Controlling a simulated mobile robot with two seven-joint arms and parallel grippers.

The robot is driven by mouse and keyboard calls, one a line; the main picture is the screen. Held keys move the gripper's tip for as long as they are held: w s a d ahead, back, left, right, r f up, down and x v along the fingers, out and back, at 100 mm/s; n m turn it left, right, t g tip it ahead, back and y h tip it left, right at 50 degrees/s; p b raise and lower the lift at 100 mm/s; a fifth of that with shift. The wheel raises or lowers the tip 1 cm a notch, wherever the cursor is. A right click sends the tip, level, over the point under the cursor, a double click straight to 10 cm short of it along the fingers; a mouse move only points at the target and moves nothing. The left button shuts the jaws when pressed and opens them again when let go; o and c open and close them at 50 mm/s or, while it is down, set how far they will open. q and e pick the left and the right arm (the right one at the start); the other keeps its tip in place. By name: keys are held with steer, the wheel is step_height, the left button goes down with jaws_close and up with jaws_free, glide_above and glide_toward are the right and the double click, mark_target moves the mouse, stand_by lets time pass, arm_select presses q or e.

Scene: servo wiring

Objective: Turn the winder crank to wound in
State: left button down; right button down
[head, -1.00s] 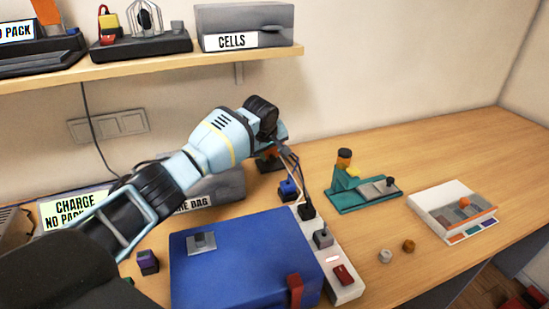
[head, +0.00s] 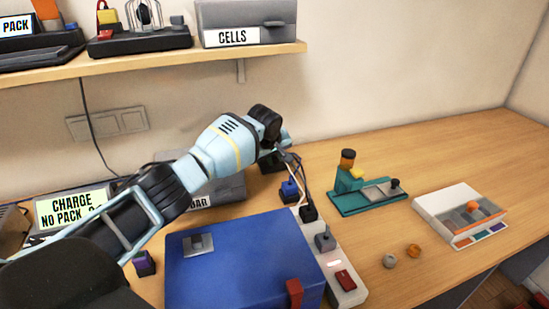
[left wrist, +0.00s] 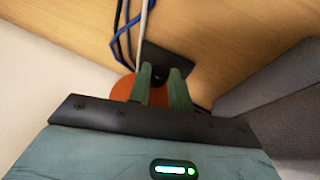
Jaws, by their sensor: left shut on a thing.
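My left gripper (head: 275,152) reaches over the back of the desk, beyond the power strip. It also shows in the left wrist view (left wrist: 163,78), where its two green fingers are close together. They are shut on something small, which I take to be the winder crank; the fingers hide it. In the left wrist view an orange round part (left wrist: 123,88), apparently the winder's drum, sits behind and left of the fingers. A black base (left wrist: 168,60) lies beyond them. The crank's angle cannot be seen. My right gripper is not in view.
Cables run from near the left gripper to the white power strip (head: 347,296). A blue case (head: 240,262) stands in front. A teal tool (head: 370,197) and a white tray (head: 450,213) stand to the right. The shelf (head: 150,66) is above; the far-right desk is clear.

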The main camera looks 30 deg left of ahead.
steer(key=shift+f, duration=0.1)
arm_select(q)
steer(key=shift+g+y, duration=0.3)
steer(key=shift+g, duration=0.1)
steer(key=shift+f+m+g+y+b, duration=0.1)
steer(key=shift+m+g+y+b, duration=0.2)
steer(key=shift+g+y+b, duration=0.15)
steer(key=g+y+b, duration=0.2)
steer(key=b, duration=0.1)
steer(key=shift+s+m+g+b, duration=0.1)
steer(key=shift+m+g+b, duration=0.15)
steer(key=shift+m+b, duration=0.05)
steer(key=shift+r+g+y+b, duration=0.3)
steer(key=shift+g+y+b, duration=0.15)
steer(key=shift+b, duration=0.6)
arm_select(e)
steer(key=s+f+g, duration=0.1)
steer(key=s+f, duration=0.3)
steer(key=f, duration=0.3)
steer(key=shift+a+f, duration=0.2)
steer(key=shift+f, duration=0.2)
arm_select(q)
steer(key=shift+a+r, duration=0.1)
steer(key=shift+r, duration=0.05)
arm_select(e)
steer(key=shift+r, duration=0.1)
arm_select(q)
steer(key=c, duration=1.3)
jaws_free()
